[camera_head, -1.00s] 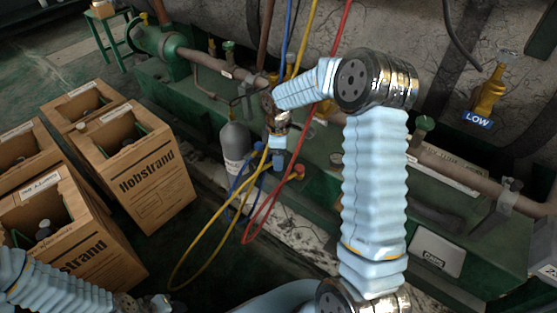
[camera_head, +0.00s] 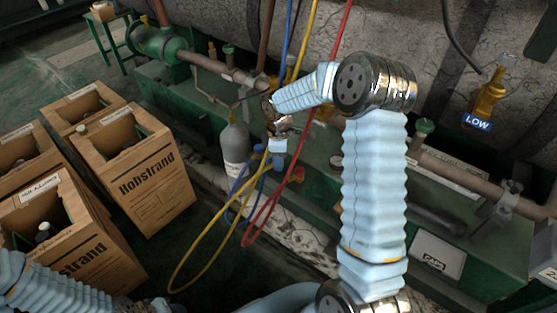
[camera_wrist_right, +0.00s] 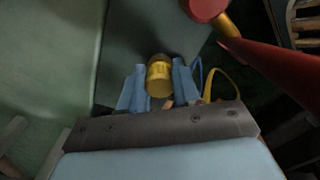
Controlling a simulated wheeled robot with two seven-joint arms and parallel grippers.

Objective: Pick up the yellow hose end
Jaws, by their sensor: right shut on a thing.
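The yellow hose end (camera_wrist_right: 160,76) sits between the two blue fingers of my right gripper (camera_wrist_right: 158,88) in the right wrist view, and the fingers are shut on it. In the head view my right gripper (camera_head: 278,147) points down beside the green base, and the yellow hose (camera_head: 222,240) hangs in a long loop below it. My left arm enters at the bottom left; its gripper (camera_head: 155,304) is only partly seen at the lower edge, and its jaws are unclear.
A red hose (camera_head: 262,222) and a blue hose (camera_head: 236,188) hang nearby. A grey cylinder (camera_head: 236,145) stands left of the right gripper. Several cardboard boxes (camera_head: 150,190) stand at left. A brass valve (camera_head: 487,98) labelled LOW is at right.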

